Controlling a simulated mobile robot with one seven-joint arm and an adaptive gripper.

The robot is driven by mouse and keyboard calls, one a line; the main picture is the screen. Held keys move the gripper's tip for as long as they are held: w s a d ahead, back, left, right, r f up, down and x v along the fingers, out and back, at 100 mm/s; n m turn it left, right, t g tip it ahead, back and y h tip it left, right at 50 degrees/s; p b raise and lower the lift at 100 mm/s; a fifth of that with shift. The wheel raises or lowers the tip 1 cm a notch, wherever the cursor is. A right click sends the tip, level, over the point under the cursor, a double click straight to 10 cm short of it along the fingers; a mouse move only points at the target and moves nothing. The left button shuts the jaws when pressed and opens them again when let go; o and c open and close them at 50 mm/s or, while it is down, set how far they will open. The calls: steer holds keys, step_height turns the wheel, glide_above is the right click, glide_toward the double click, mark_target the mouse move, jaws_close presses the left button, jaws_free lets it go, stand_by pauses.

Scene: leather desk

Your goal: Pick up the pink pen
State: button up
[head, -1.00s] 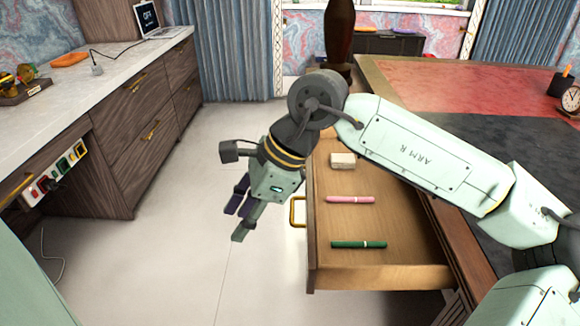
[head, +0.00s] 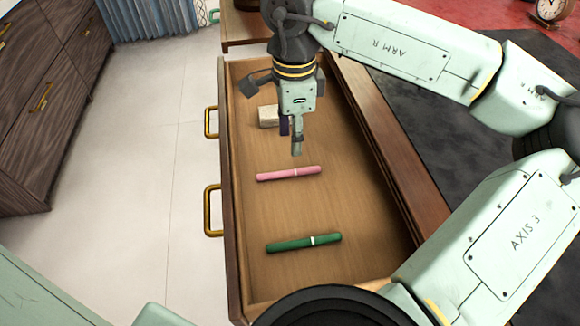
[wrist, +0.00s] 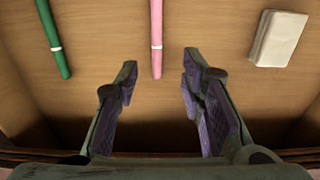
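The pink pen (head: 289,173) lies flat in the open wooden drawer, between a green pen and a pale block. My gripper (head: 297,150) is over the drawer, just behind the pink pen in the head view and apart from it. In the wrist view my gripper (wrist: 158,75) is open, with two purple-padded fingers spread and nothing between the pads.
The green pen (head: 303,243) lies nearer in the drawer (head: 370,215). The pale block (head: 268,116) lies behind my gripper; it also shows in the wrist view (wrist: 278,38). Drawer walls surround these things. A dark-topped desk (head: 440,140) stands at right; the floor (head: 150,190) at left is clear.

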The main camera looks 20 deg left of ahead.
glide_above(294, 170)
step_height(294, 170, down, 4)
steer(key=shift+a+f, duration=0.1)
steer(key=shift+a, duration=0.05)
steer(key=f, duration=0.5)
steer(key=shift+d+p, duration=0.2)
steer(key=shift+p, duration=0.15)
jaws_close()
